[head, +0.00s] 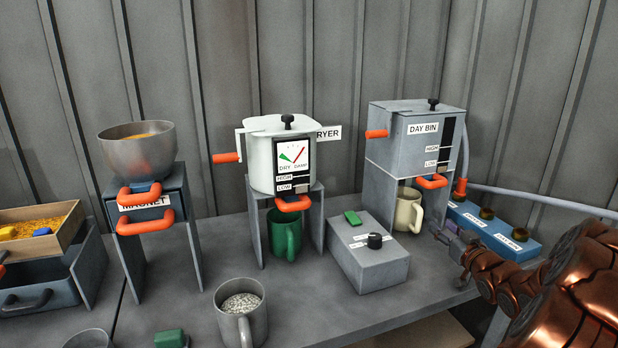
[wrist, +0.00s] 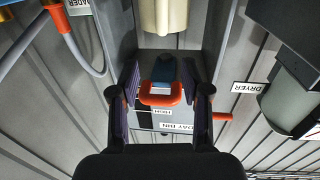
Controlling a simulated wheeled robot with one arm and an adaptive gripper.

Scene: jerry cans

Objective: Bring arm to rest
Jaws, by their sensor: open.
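My gripper (head: 447,232) is at the right of the head view, in front of the day bin stand and close to the cream mug. In the wrist view my gripper (wrist: 163,80) has its two purple fingers spread apart. The orange handle (wrist: 161,97) of the day bin lies in line with the gap between them. I cannot tell how far off it is, and nothing is seen gripped. The day bin (head: 412,135) is a grey box with a black lid knob, and its orange front handle (head: 432,182) shows above the mug.
The cream mug (head: 408,212) stands under the day bin. A blue box (head: 495,228) with knobs sits right of the gripper. A grey control box (head: 368,262), the dryer (head: 275,160), a green mug (head: 284,235) and a grain-filled mug (head: 240,318) stand to the left.

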